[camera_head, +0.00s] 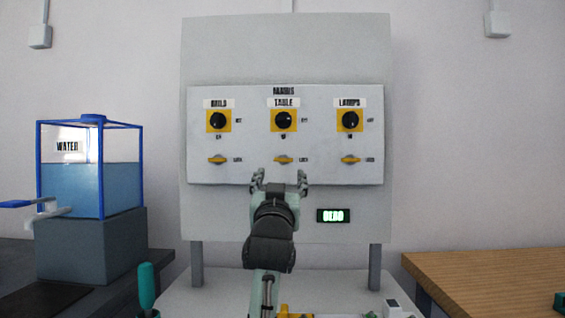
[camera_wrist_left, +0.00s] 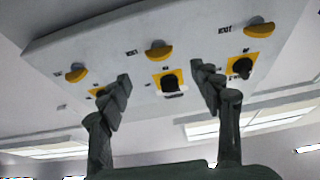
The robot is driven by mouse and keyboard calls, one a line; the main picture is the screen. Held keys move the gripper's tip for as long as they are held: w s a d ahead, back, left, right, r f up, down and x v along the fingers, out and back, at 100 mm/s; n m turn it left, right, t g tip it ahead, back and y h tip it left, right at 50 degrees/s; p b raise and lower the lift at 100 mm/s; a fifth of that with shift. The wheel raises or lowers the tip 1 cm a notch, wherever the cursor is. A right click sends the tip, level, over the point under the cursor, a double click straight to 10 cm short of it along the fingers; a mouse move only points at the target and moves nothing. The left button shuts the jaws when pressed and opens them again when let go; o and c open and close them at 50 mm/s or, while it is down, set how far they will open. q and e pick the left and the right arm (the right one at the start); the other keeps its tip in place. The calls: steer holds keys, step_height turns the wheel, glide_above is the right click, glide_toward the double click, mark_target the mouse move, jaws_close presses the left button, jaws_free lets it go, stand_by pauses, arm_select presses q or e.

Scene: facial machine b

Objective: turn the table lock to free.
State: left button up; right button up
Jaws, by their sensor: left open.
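The table lock is a small yellow tab (camera_head: 284,159) lying about horizontal, below the black TABLE knob (camera_head: 283,120) on the grey panel. My left gripper (camera_head: 279,178) is just below and in front of the lock, with its fingers spread and nothing between them. In the left wrist view the open fingers (camera_wrist_left: 162,88) reach toward the panel. The yellow lock (camera_wrist_left: 159,51) and the black knob (camera_wrist_left: 170,80) show in the gap between them. I cannot see any finger touching the lock. My right gripper is not in view.
Similar yellow locks sit to the left (camera_head: 217,159) and right (camera_head: 350,159), below their own knobs. A lit green display (camera_head: 333,215) is below right. A water tank (camera_head: 90,185) stands at left, a wooden table (camera_head: 490,280) at right. The space before the panel looks clear.

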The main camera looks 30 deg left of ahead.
arm_select(q)
steer(key=p+x, duration=0.1)
steer(key=x, duration=0.6)
steer(key=shift+w+a+r, duration=0.1)
steer(key=shift+w+a, duration=0.05)
steer(key=shift+w, duration=0.15)
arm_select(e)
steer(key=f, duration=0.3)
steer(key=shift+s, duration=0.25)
arm_select(q)
steer(key=shift+c, duration=0.4)
steer(key=c, duration=1.1)
steer(key=shift+n+g+y, duration=0.3)
steer(key=shift+n, duration=0.2)
steer(key=o, duration=1.2)
glide_toward(283, 164)
steer(key=s+d, duration=0.2)
steer(key=s, duration=0.1)
steer(key=s+d, duration=0.1)
steer(key=shift+s+f, duration=0.3)
steer(key=shift+f, duration=0.05)
